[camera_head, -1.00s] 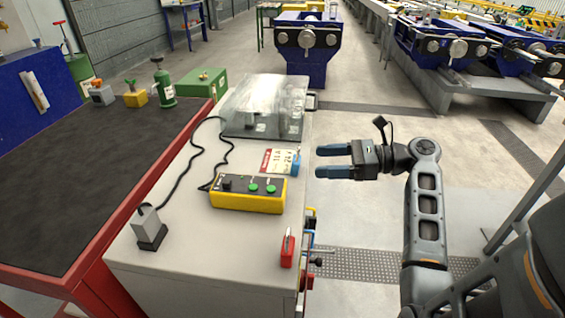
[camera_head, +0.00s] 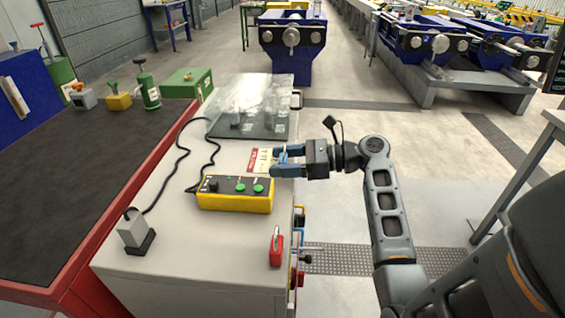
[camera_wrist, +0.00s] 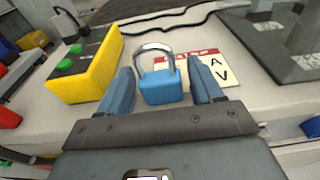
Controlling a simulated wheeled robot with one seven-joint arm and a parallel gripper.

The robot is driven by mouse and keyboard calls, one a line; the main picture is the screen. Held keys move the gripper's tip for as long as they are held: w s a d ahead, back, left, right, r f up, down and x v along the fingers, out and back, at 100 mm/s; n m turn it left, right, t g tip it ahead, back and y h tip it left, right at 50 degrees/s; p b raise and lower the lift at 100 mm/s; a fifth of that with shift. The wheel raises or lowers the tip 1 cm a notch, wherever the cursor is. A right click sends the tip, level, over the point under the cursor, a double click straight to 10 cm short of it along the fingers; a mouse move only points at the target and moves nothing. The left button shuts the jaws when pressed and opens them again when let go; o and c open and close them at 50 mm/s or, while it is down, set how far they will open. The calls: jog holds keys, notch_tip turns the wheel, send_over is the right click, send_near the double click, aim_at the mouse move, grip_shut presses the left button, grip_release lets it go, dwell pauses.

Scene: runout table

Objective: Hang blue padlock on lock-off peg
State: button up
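The blue padlock (camera_wrist: 162,86) stands upright on the pale cabinet top beside a red-and-white card, its grey shackle up. In the wrist view it sits between the two blue fingers of my gripper (camera_wrist: 162,82), with a small gap on each side. In the head view my gripper (camera_head: 276,161) is open at the cabinet's right edge, and its fingers mostly hide the padlock. A lock-off peg cannot be made out for certain; rods and coloured parts (camera_head: 298,222) stick out from the cabinet's right side.
A yellow control box (camera_head: 236,194) with green buttons lies left of my gripper. A red padlock (camera_head: 276,247) stands at the near right corner of the cabinet top (camera_head: 200,245). A clear cover (camera_head: 250,107) lies behind. A grey plug block (camera_head: 134,230) with a cable is at left.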

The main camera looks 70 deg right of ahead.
jog(key=c, duration=0.9)
jog(key=shift+o, duration=0.2)
jog(key=shift+r, duration=0.1)
jog(key=shift+r, duration=0.45)
notch_tip(320, 180, up, 3)
jog(key=shift+f, duration=0.15)
jog(key=s+d+r+p, duration=0.1)
jog(key=s+d+r, duration=0.4)
jog(key=s, duration=0.5)
notch_tip(320, 180, up, 2)
jog(key=shift+s+d+r, duration=0.15)
jog(key=shift+s+d, duration=0.05)
